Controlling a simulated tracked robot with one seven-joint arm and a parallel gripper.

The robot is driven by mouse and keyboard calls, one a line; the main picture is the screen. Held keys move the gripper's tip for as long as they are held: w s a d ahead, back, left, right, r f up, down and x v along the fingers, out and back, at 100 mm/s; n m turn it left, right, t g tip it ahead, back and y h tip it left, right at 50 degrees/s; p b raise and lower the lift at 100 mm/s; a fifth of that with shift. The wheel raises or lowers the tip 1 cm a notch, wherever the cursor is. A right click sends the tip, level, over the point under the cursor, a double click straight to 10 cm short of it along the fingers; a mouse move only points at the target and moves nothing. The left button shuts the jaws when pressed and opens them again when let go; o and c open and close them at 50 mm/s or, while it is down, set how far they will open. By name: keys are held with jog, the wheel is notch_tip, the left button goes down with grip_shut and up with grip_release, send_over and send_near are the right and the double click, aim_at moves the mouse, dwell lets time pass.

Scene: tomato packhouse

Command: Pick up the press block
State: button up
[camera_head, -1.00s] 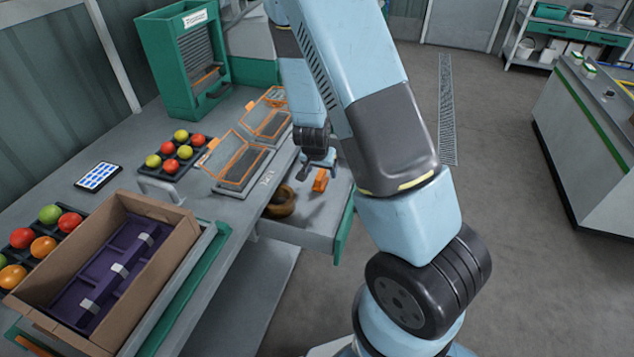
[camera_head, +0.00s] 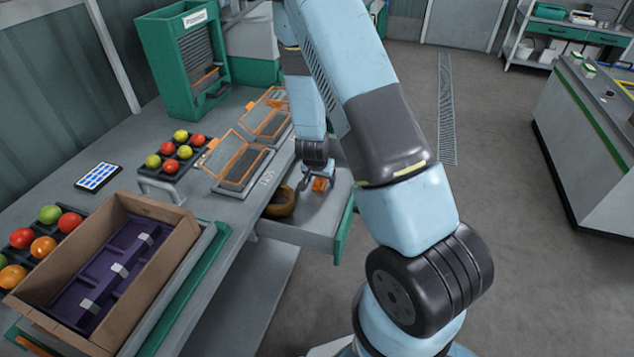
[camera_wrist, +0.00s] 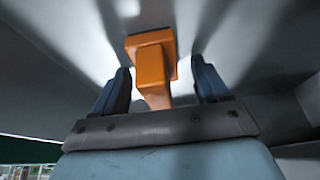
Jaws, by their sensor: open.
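The press block, taken to be the orange block (camera_head: 320,184), lies in the open grey drawer (camera_head: 295,235) under the bench. In the wrist view the orange block (camera_wrist: 152,66) has a wider plate with a narrower raised part. My gripper (camera_head: 312,182) is over the drawer, close to the block. In the wrist view my gripper (camera_wrist: 163,82) is open, with one blue finger to each side of the block. A gap shows between each finger and the block, and nothing is held. In the head view my gripper partly hides the block.
A brown ring-shaped thing (camera_head: 281,202) lies in the drawer left of the block. The drawer's green front (camera_head: 344,226) stands out from the bench. Orange-framed lidded trays (camera_head: 240,160) and a rack of tomatoes (camera_head: 176,152) stand on the bench above.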

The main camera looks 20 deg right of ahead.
jog(key=shift+c, duration=0.4)
jog(key=c, duration=1.1)
